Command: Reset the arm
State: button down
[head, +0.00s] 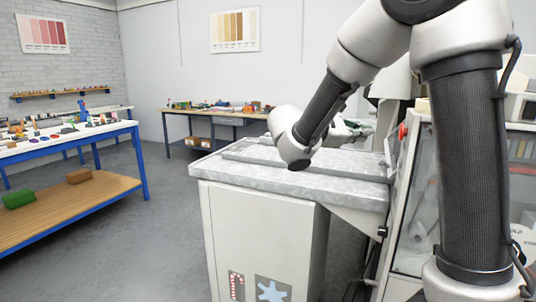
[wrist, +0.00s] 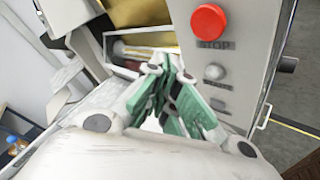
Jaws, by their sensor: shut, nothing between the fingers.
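My gripper (wrist: 167,92) shows in the wrist view with its green-padded fingers closed together at the tips and nothing between them. It is in front of a pale machine with a red stop button (wrist: 209,22) and smaller controls below it. In the head view my arm reaches over a grey-topped cabinet (head: 225,169) and bends down toward it.
Another bench (head: 222,114) stands at the back. Grey floor (head: 165,235) is clear between bench and cabinet.

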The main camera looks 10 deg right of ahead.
jog(key=s+f+m+g+y, duration=0.45)
jog(key=s+f+y, duration=0.35)
jog(key=s+f, duration=0.4)
jog(key=s+a+r+m+t+y, duration=0.1)
jog(key=s+r+m+t+y, duration=0.1)
jog(key=s+m+y, duration=0.2)
jog(key=s+a+r+m+t+y, duration=0.2)
jog(key=s+m+t+y, duration=0.1)
jog(key=s, duration=0.6)
jog(key=shift+a+m+y, duration=0.15)
jog(key=shift+m+y, duration=0.25)
jog(key=shift+m, duration=0.35)
jog(key=shift+r+t, duration=0.1)
jog(key=shift+t, duration=0.15)
